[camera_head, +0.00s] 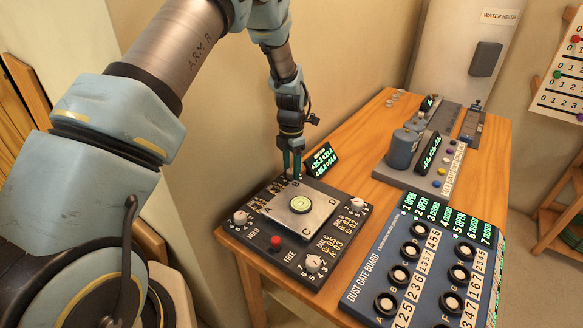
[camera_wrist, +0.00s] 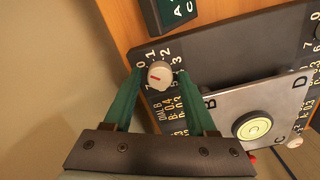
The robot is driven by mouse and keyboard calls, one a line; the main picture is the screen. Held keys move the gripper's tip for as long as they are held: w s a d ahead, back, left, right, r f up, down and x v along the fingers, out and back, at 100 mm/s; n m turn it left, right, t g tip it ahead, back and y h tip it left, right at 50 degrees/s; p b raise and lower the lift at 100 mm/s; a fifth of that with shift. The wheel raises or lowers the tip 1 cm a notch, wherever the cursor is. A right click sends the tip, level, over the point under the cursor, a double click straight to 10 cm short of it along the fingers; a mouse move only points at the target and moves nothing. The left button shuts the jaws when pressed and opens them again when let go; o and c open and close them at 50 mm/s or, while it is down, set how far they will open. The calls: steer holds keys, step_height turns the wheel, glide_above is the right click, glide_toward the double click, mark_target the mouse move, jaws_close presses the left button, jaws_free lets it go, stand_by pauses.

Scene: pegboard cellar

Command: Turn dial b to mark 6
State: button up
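Dial b is the pale knob with a short red line in the wrist view (camera_wrist: 160,75); the print beside it seems to read DIAL B. The red line lies roughly left to right in the picture; the mark it points at is unclear. Numbers ring the knob, partly hidden by my fingers. My gripper (camera_wrist: 160,72) has its two green fingers on either side of the knob, with gaps showing, so it looks open. In the head view my gripper (camera_head: 291,163) points down at the back corner of the dark dial board (camera_head: 262,243), largely hiding dial b.
A metal plate lettered A to D carries a round level (camera_head: 301,203). A small green-lettered display (camera_head: 321,158) stands close behind my gripper. The dust gate board (camera_head: 430,265) lies to the right.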

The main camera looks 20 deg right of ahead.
jaws_close()
stand_by(0.5)
